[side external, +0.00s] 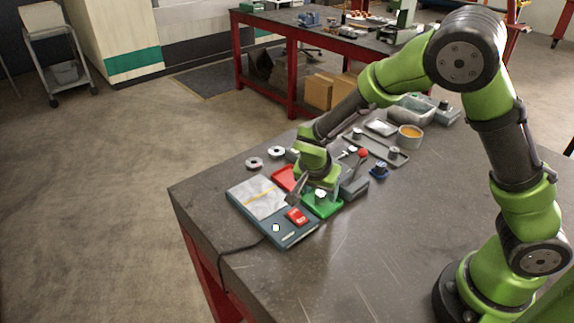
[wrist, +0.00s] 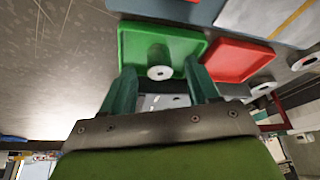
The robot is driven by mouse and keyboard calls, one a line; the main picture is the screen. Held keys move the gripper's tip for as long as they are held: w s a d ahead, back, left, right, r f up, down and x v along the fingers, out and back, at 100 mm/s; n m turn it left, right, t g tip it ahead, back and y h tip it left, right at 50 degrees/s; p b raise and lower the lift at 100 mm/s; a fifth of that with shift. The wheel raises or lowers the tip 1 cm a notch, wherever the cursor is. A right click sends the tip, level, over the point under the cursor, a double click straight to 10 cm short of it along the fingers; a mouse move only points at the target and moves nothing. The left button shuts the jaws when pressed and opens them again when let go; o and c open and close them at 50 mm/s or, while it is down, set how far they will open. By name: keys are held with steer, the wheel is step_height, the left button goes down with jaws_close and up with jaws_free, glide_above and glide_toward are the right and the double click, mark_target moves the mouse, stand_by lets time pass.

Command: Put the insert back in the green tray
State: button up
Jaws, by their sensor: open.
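The green tray (wrist: 132,43) lies at the top of the wrist view, and part of it shows in the side view (side external: 326,210). A grey-green cylindrical insert (wrist: 160,72) with a pale round end and a hole stands in or over the tray; I cannot tell whether it is fully seated. It appears as a pale knob in the side view (side external: 320,194). My gripper (wrist: 160,80) is open, with one finger on each side of the insert in the wrist view. Contact with it is not visible.
A red tray (wrist: 238,60) sits beside the green one. A blue-grey panel (side external: 290,236) with a paper sheet and red item lies in front. Pale round pieces (side external: 254,163) are at the left. A red-knobbed lever (side external: 362,155) stands close right.

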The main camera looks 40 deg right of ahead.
steer(key=v, duration=1.5)
steer(key=shift+r, duration=0.25)
steer(key=s+d+r+n+t+y, duration=0.2)
steer(key=s+r+n+y, duration=0.1)
steer(key=s, duration=0.4)
steer(key=s+d+r+n+t+y, duration=0.3)
steer(key=s+r+n, duration=0.1)
steer(key=s+n, duration=0.2)
steer(key=shift+s+r, duration=0.3)
steer(key=shift+s, duration=0.3)
